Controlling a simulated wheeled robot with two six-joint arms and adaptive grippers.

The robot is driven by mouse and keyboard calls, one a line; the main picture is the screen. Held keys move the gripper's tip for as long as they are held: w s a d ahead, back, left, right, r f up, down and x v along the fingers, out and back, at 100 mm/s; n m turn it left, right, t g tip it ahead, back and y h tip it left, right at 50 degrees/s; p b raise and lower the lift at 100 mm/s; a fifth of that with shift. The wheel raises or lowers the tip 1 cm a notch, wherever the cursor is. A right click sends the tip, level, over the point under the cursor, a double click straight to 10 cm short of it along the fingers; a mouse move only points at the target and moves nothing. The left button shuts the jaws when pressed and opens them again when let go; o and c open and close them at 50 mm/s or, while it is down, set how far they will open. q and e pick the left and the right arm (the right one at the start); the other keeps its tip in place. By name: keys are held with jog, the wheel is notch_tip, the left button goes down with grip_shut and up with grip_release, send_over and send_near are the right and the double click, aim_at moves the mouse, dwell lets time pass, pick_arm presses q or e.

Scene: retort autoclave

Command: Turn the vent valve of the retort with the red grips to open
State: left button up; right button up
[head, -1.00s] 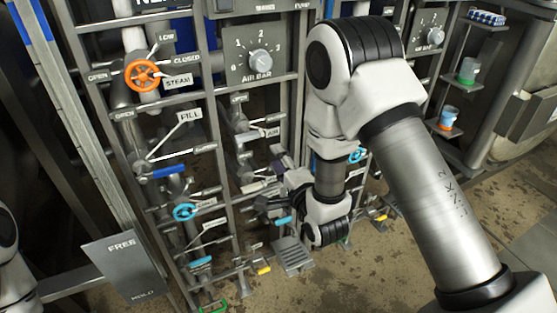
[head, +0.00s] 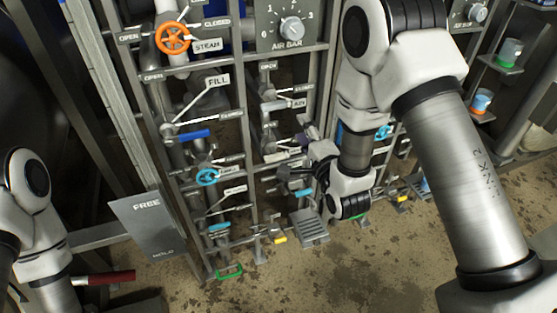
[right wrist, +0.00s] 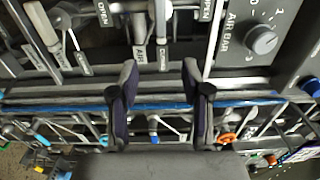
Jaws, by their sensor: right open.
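A dark red grip (head: 105,278) shows at the lower left of the head view. I cannot make out a label that reads vent, so I cannot tell which valve is the vent valve. My right gripper (right wrist: 160,95) is open and empty in the right wrist view, its dark fingers apart before the valve panel. Beyond the fingertips is a pale lever (right wrist: 160,20) near open and closed labels. In the head view the right gripper (head: 286,178) is by the middle of the panel, partly hidden by my arm. My left arm shows at the left edge; its gripper does not show.
The panel carries an orange steam wheel (head: 172,38), a blue-handled fill lever (head: 194,135), a light-blue wheel (head: 207,177) and an air dial (head: 291,28). A grey free/hold plate (head: 146,226) stands at lower left. A green handle (head: 230,271) is low. The floor in front is clear.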

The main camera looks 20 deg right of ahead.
jog(key=o, duration=0.5)
jog(key=shift+n, duration=0.4)
jog(key=shift+o, duration=1.1)
jog(key=shift+n, duration=0.8)
jog(key=n+b, duration=0.8)
jog(key=n, duration=0.8)
send_near(278, 158)
jog(key=w+r, duration=0.4)
jog(key=r, duration=0.2)
notch_tip(278, 158, down, 7)
jog(key=b, duration=0.1)
jog(key=w, duration=0.4)
jog(key=w+r, duration=0.1)
jog(key=w, duration=0.2)
jog(key=shift+a, duration=0.25)
jog(key=c, duration=1)
